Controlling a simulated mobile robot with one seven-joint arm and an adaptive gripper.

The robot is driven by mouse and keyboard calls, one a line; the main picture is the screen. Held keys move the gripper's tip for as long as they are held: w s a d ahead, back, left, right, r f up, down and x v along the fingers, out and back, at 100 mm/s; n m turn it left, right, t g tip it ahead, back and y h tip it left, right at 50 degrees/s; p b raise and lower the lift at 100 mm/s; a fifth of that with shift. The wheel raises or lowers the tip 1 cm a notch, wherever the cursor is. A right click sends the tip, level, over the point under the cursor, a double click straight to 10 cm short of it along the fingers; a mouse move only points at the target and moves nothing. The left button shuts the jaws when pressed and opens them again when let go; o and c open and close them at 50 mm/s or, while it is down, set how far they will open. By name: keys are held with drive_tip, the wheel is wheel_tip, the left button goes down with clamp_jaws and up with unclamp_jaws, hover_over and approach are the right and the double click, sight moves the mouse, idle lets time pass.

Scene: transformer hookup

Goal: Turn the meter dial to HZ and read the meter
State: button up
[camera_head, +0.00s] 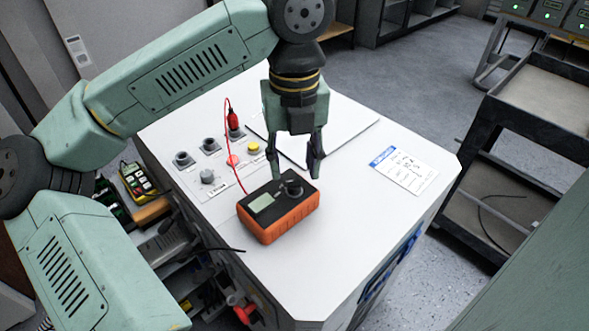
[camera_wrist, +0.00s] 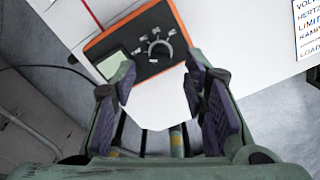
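The orange and black meter (camera_head: 282,222) lies on the white cabinet top, with a grey display (camera_head: 262,202) and a round black dial (camera_head: 293,186). In the wrist view the dial (camera_wrist: 159,49) shows ringed by white marks too small to read. The display (camera_wrist: 111,64) is there too, and I can make out no reading on it. My gripper (camera_head: 297,172) points down at the dial end of the meter. In the wrist view my gripper (camera_wrist: 161,86) is open, its fingers apart with nothing between them. The dial appears beyond the fingertips; contact is not visible.
A panel with knobs and a yellow button (camera_head: 253,147) lies behind the meter. A red probe (camera_head: 233,118) stands there, its red lead running toward the meter. A printed card (camera_head: 404,169) lies at right on the white top (camera_head: 345,215). A dark cart (camera_head: 530,125) stands further right.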

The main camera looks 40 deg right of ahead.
sight(294, 181)
drive_tip(key=shift+f, duration=1.65)
clamp_jaws()
